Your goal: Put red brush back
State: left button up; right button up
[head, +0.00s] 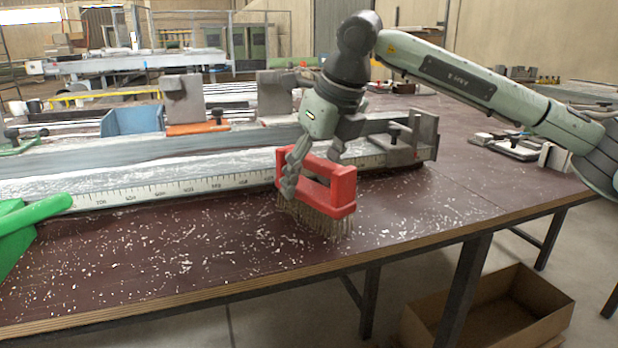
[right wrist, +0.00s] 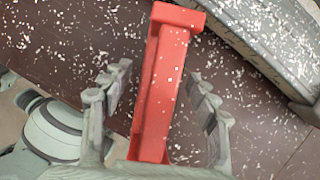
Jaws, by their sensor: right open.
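The red brush (head: 342,192) stands upright, bristles down, on the dark red bench top near its front edge, in front of the ruled rail. My right gripper (head: 312,180) is open around the brush's handle from above. In the right wrist view the red brush (right wrist: 163,85) runs between the two fingers of my right gripper (right wrist: 158,105), with a gap on each side. The near finger hides part of the brush in the head view. My left gripper is not in view.
The bench top (head: 200,255) is strewn with pale chips. A long rail with a scale (head: 150,190) and an end clamp (head: 415,140) lies behind the brush. A green object (head: 30,215) is at the left. A cardboard box (head: 500,310) stands below on the floor.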

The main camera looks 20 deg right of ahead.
jog(key=v, duration=1.1)
jog(key=shift+s+r, duration=0.1)
jog(key=shift+r, duration=0.25)
dwell(0.9)
